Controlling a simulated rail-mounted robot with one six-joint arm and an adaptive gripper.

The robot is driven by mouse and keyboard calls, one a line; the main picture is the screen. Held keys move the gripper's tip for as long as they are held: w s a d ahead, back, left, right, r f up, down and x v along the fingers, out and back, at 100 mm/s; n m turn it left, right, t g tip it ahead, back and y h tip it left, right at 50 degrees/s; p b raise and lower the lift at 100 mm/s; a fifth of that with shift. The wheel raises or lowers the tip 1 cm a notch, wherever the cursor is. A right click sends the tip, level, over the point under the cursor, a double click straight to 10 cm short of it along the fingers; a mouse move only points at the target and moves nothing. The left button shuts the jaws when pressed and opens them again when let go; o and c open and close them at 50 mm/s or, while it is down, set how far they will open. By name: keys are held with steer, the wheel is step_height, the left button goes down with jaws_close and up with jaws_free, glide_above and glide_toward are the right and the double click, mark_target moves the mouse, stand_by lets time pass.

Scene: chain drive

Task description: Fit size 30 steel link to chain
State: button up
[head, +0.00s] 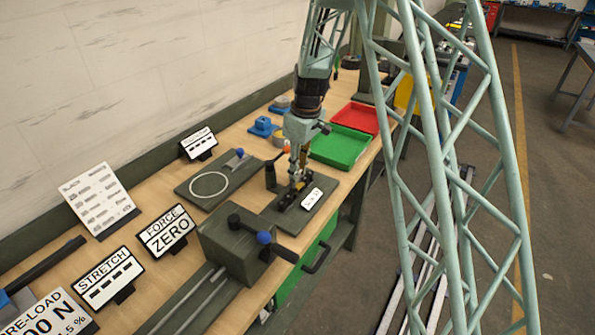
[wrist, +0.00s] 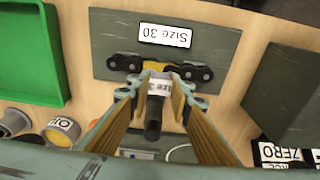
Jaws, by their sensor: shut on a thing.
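My gripper (wrist: 160,82) is shut on a small pale grey piece (wrist: 158,87) printed "Size 3", with the rest of the print cut off; I take it as the size 30 steel link. It is at the dark chain (wrist: 197,74), which lies on a grey-green board (wrist: 225,45) with a "Size 30" label (wrist: 165,34). In the head view my gripper (head: 297,176) is low over the same board (head: 290,221).
A dark post (wrist: 152,125) shows between my fingers in the wrist view. A green tray (head: 341,146) and a red tray (head: 361,117) stand behind the board. A grey block with a crank (head: 232,241) stands in front. A board with a white ring (head: 190,194) lies left.

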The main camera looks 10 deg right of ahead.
steer(key=shift+f+b, duration=1.55)
steer(key=shift+f, duration=0.7)
stand_by(1.0)
steer(key=o, duration=1)
steer(key=shift+r, duration=0.15)
step_height(320, 180, up, 12)
steer(key=s, duration=0.1)
steer(key=shift+d, duration=0.45)
steer(key=shift+s, duration=0.1)
stand_by(0.5)
